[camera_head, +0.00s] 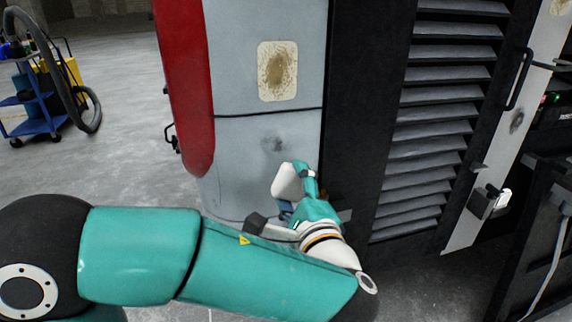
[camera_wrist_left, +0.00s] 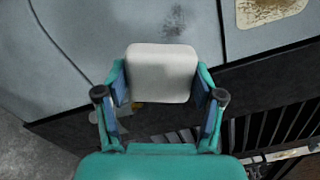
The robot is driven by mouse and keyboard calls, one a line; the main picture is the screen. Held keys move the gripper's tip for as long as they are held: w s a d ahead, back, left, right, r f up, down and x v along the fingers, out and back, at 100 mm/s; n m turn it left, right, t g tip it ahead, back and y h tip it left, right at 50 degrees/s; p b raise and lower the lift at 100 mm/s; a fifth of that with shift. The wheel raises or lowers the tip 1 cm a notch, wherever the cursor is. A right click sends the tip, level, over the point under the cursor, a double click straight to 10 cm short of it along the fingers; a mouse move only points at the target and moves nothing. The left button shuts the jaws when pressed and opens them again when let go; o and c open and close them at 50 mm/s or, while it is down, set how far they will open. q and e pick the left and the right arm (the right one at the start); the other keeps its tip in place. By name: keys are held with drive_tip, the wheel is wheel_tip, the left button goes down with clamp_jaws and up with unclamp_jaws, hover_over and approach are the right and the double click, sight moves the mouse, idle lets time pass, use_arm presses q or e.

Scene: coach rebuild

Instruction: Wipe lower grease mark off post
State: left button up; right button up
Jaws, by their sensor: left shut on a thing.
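The grey post (camera_head: 230,150) stands in the middle of the head view, with a red panel along its left. A dark smudgy grease mark (camera_head: 273,143) is on its face, below a dark seam. The mark also shows in the wrist view (camera_wrist_left: 172,20), just above the pad. My left gripper (camera_head: 297,183) is shut on a white, round-cornered pad (camera_wrist_left: 161,72). In the head view the pad is just below and right of the mark. I cannot tell whether the pad touches the post. My right gripper is not in view.
A brown, rusty patch on a cream square (camera_head: 277,72) is higher on the post. A black louvred panel (camera_head: 435,130) stands to the right, then a pale strip with another dark smudge (camera_head: 516,122). A blue cart (camera_head: 38,105) with a hose stands far left on open floor.

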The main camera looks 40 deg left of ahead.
sight(278, 155)
use_arm(q)
drive_tip(key=shift+w, duration=0.1)
drive_tip(key=shift+b+x, duration=0.5)
drive_tip(key=shift+x, duration=2.75)
drive_tip(key=shift+x, duration=1.05)
drive_tip(key=shift+r+p, duration=0.8)
drive_tip(key=shift+r, duration=1)
drive_tip(key=shift+r+p, duration=1)
drive_tip(key=shift+r, duration=0.75)
drive_tip(key=shift+f+b, duration=0.1)
drive_tip(key=shift+b, duration=0.25)
wheel_tip(278, 155, down, 7)
drive_tip(key=b, duration=0.7)
drive_tip(key=shift+b, duration=0.3)
